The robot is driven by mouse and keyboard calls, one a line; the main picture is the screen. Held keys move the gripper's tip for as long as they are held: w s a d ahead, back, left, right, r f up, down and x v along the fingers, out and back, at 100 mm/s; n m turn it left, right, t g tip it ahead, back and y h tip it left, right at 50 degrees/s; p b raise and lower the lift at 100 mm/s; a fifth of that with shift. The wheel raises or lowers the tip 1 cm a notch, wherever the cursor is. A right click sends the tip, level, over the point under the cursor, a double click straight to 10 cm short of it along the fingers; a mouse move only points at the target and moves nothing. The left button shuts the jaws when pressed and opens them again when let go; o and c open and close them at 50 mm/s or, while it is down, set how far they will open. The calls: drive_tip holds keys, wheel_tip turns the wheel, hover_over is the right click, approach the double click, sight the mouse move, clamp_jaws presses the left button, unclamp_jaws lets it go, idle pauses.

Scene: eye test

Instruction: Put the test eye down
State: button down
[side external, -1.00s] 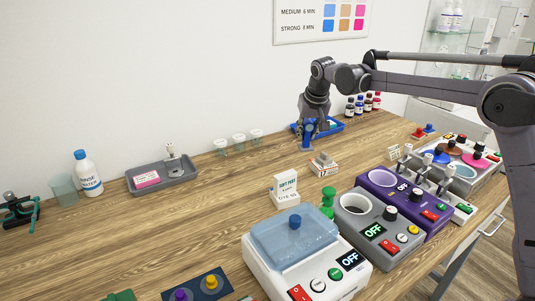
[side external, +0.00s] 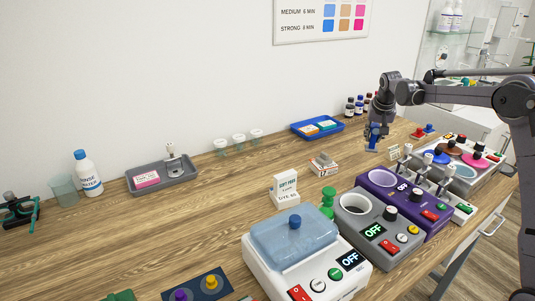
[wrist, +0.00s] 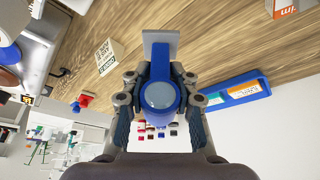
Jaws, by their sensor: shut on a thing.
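A blue tray (side external: 325,137) with an orange and a teal packet lies to the left. A small sign (side external: 394,152) and the purple machine (side external: 380,183) stand in front. Red and blue knobs (side external: 423,130) are to the right, dark bottles (side external: 350,106) behind. Bare wood lies left of the gripper.

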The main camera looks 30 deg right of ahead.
sight(372, 146)
drive_tip(key=shift+f, duration=2.8)
drive_tip(key=shift+f, duration=0.15)
drive_tip(key=c, duration=1)
unclamp_jaws()
drive_tip(key=shift+c, duration=0.2)
